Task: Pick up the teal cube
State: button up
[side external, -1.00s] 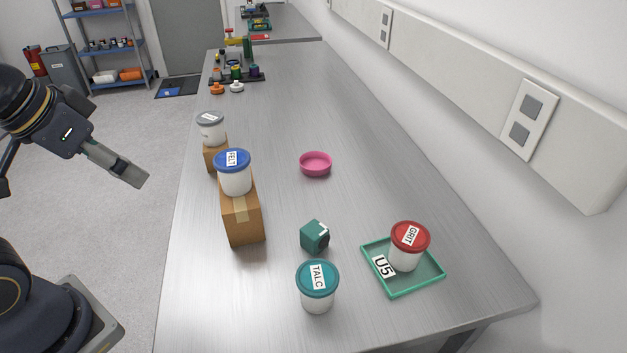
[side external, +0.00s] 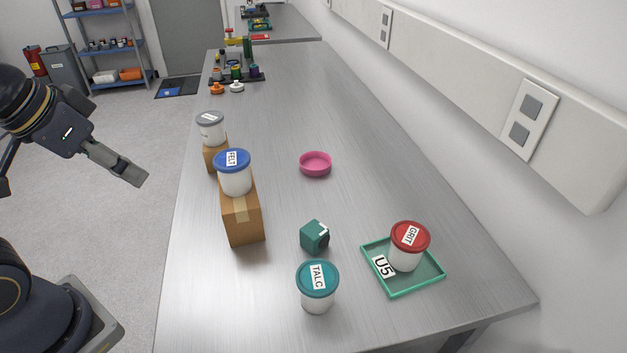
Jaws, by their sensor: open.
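The teal cube (side external: 314,237) sits on the metal bench, with a dark round spot on its right side and a small white mark on top. It stands just behind the white jar with the teal TALC lid (side external: 317,285). My gripper (side external: 139,179) is at the left, out beyond the bench's left edge, well apart from the cube. It holds nothing that I can see. Its fingers are seen from the side, so the gap between them is hidden.
A blue-lidded FELT jar (side external: 234,172) stands on a cardboard box (side external: 242,218) between my gripper and the cube. A grey-lidded jar (side external: 210,127) stands on another box behind. A red-lidded GRIT jar (side external: 408,246) stands in a green tray (side external: 400,291). A pink dish (side external: 316,164) lies mid-bench.

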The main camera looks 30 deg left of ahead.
jog(key=shift+s, duration=0.1)
jog(key=w+d+r, duration=0.2)
jog(key=w+r, duration=0.5)
jog(key=m+g, duration=0.3)
jog(key=g, duration=0.3)
send_over(314, 229)
notch_tip(314, 229, down, 15)
notch_tip(314, 229, down, 10)
jog(key=shift+d+r, duration=0.1)
jog(key=shift+r, duration=0.1)
notch_tip(314, 229, down, 6)
jog(key=shift+r, duration=0.1)
